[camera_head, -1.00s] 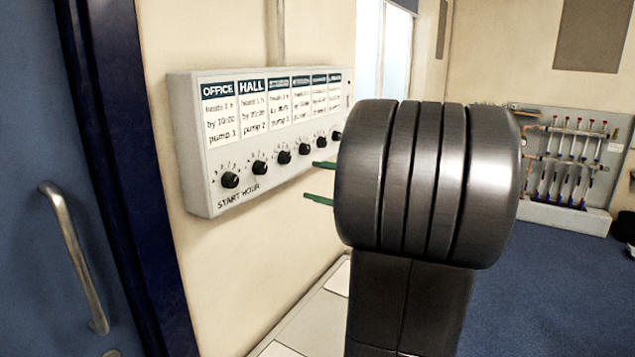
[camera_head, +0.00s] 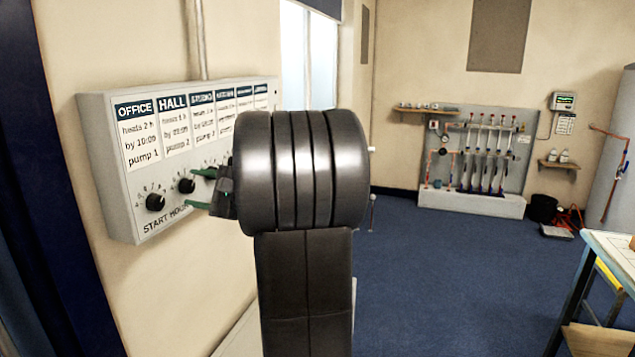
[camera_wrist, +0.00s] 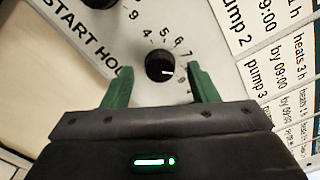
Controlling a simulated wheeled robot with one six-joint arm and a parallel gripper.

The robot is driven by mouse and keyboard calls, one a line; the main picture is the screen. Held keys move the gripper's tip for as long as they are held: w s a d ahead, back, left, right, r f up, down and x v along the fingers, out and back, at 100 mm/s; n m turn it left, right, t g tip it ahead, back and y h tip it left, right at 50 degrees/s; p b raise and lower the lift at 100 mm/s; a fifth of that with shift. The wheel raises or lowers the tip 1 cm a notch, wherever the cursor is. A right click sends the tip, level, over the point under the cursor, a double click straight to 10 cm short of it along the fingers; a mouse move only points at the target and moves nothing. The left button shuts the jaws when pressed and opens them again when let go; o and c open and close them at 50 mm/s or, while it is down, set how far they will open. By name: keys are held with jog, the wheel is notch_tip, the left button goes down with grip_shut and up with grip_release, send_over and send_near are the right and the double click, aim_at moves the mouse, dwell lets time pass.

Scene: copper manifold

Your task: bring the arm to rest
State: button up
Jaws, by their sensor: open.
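My gripper (camera_head: 203,190) is open, its two green fingers pointing left at the front of a white wall panel (camera_head: 110,190). In the wrist view my gripper (camera_wrist: 156,85) has its fingers spread on either side of a black knob (camera_wrist: 160,66), with space between each finger and the knob. I cannot tell how deep the fingertips reach. In the head view my dark arm hides the right part of the panel and its knobs.
A blue door edge (camera_head: 30,150) stands at the left. A copper manifold board (camera_head: 475,155) is on the far wall. A table (camera_head: 610,255) is at the right. Blue floor (camera_head: 450,270) lies open between. A grey tank (camera_head: 615,150) stands far right.

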jog(key=shift+w+a, duration=0.1)
jog(key=shift+a, duration=0.35)
jog(key=shift+d, duration=0.1)
